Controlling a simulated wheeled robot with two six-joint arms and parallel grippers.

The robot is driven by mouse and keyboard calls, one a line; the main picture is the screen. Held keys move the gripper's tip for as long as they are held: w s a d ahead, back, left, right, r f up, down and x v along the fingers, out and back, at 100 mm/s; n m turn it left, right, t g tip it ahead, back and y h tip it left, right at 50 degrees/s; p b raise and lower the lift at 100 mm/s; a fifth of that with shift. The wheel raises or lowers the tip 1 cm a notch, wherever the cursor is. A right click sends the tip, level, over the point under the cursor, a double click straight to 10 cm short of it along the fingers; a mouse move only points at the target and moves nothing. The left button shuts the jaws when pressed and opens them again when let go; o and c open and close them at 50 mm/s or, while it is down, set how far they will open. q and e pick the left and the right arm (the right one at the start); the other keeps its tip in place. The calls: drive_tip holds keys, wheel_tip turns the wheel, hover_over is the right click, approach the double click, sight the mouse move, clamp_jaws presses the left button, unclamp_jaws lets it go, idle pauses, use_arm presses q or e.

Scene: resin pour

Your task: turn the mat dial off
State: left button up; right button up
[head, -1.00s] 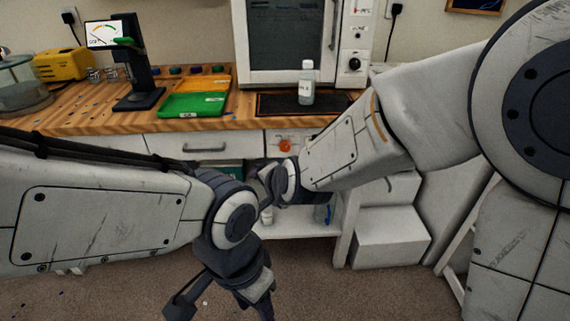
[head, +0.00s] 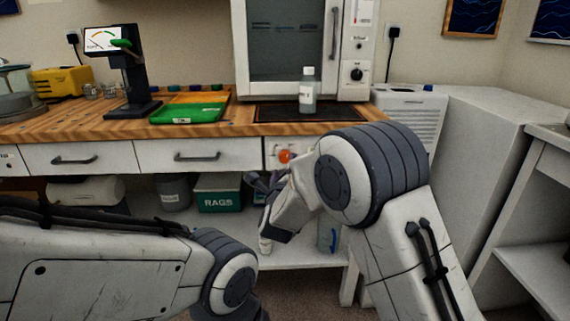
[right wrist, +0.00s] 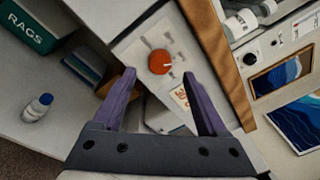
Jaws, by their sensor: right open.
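The orange mat dial (head: 285,156) sits on a pale panel in the counter's front, below the black mat (head: 270,114). In the right wrist view the dial (right wrist: 160,61) shows ahead of the fingertips, between their lines, with a pale mark on it that is too small to read. My right gripper (head: 266,182) is open and empty, a little below and left of the dial in the head view. Its two purple-grey fingers (right wrist: 159,75) show apart and not around the dial. My left arm shows at lower left, but its gripper is out of view.
Below the counter are a green RAGS box (head: 218,196) and a white-and-blue bottle (right wrist: 37,107) on the shelf. White drawers flank the dial panel on the left.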

sight(285, 158)
drive_tip(key=shift+w+d, duration=0.1)
drive_tip(key=shift+w, duration=2.1)
drive_tip(key=shift+c, duration=0.3)
clamp_jaws()
